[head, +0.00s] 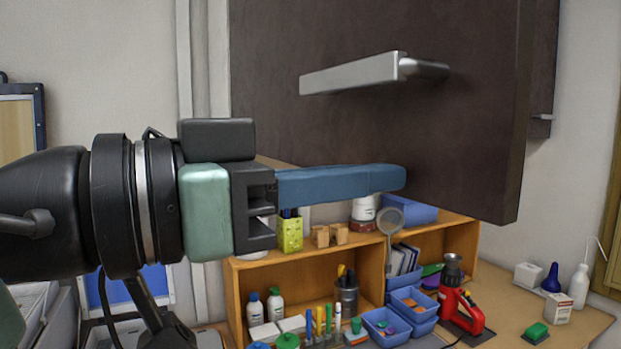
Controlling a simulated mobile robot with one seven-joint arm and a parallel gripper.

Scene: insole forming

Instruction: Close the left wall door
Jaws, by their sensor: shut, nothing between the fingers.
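A dark brown cabinet door (470,140) hangs on the wall in the head view and fills the upper middle. It stands swung out toward me, with its thick right edge showing. A silver bar handle (350,75) is fixed across its face. My gripper (398,178) reaches in from the left, its blue fingers shut and empty. The fingertips are below the handle, in front of the door's lower part. I cannot tell whether they touch the door. Another dark panel (543,65) shows behind the door's right edge; the cabinet's inside is hidden.
Below is a wooden shelf unit (460,236) with bottles, pens and blue bins (412,300). A magnifier (390,222) stands just under my fingers. A red tool (462,312) and small bottles stand on the bench (510,335) at right. A framed board (20,120) is at far left.

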